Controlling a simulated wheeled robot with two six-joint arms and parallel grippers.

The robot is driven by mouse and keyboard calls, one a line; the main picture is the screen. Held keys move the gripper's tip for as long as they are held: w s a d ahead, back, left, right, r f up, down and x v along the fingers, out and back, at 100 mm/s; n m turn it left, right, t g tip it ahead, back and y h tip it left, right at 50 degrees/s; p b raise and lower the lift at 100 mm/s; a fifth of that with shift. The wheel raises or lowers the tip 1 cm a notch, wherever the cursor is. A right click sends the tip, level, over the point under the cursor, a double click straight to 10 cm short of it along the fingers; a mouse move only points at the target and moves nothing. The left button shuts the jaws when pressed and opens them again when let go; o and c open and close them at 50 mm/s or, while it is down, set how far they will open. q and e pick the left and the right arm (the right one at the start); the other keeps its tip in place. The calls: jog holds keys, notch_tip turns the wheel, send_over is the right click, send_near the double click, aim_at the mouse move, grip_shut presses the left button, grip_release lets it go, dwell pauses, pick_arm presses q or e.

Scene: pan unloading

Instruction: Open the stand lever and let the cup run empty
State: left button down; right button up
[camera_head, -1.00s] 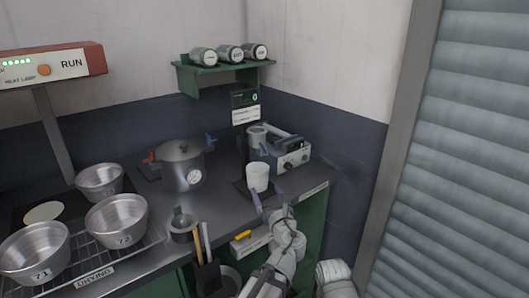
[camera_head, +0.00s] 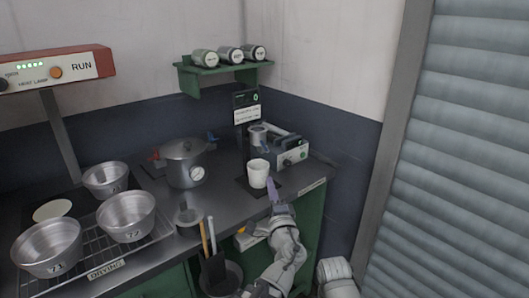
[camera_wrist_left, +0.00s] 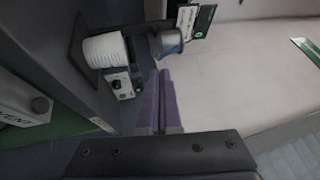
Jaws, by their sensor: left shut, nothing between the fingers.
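A grey metal cup (camera_head: 257,134) is held at the stand (camera_head: 239,118) in the back corner of the counter. It also shows in the left wrist view (camera_wrist_left: 167,43), with a bluish rim. I cannot clearly make out the stand's lever. A white cup (camera_head: 258,173) stands below and in front of it on a dark square mat; it also shows in the left wrist view (camera_wrist_left: 103,50). My left gripper (camera_head: 273,182) is shut and empty, its purple fingers (camera_wrist_left: 161,84) together just right of and in front of the white cup, apart from it. My right gripper is not in view.
A grey device with a black handle (camera_head: 292,154) stands right of the metal cup. A lidded pot (camera_head: 184,164) stands to the left, and several metal bowls (camera_head: 127,215) are at the front left. A green shelf (camera_head: 222,68) with canisters hangs above.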

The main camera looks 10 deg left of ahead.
pick_arm(q)
jog(key=n, duration=0.1)
jog(key=s+r+n, duration=0.1)
jog(key=n, duration=0.1)
jog(key=s+d+n+t, duration=0.1)
jog(key=shift+r+n+h, duration=0.3)
jog(key=shift+r, duration=0.05)
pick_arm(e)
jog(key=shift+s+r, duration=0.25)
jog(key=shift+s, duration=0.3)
pick_arm(q)
jog(key=shift+a, duration=0.1)
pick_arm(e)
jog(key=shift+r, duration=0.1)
